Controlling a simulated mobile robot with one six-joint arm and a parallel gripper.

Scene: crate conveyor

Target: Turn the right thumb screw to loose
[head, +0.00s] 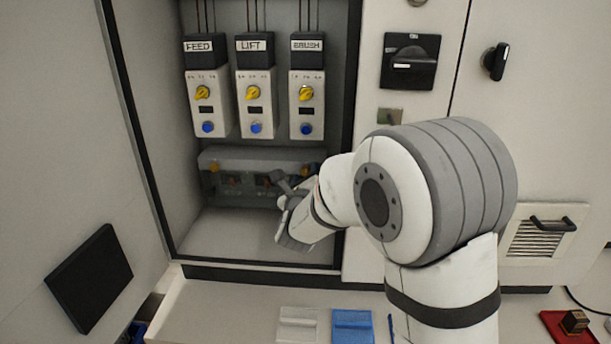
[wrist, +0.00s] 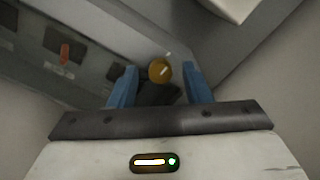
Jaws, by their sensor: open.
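The right thumb screw (wrist: 159,70) is a round brass-yellow knob with a pale line across it, at the right end of a grey cover strip (head: 225,160) low in the open cabinet. In the wrist view it appears between the tips of my two blue fingers. My gripper (wrist: 160,77) is open, one finger on each side of the screw; I cannot tell whether either touches it. In the head view my gripper (head: 296,188) is at the strip's right end and partly hides that area.
Above the strip hang the FEED (head: 205,95), LIFT (head: 255,95) and BRUSH (head: 306,95) modules with yellow knobs and blue buttons. The cabinet's right frame (head: 348,120) is close to my arm. The cabinet floor (head: 235,228) below is clear.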

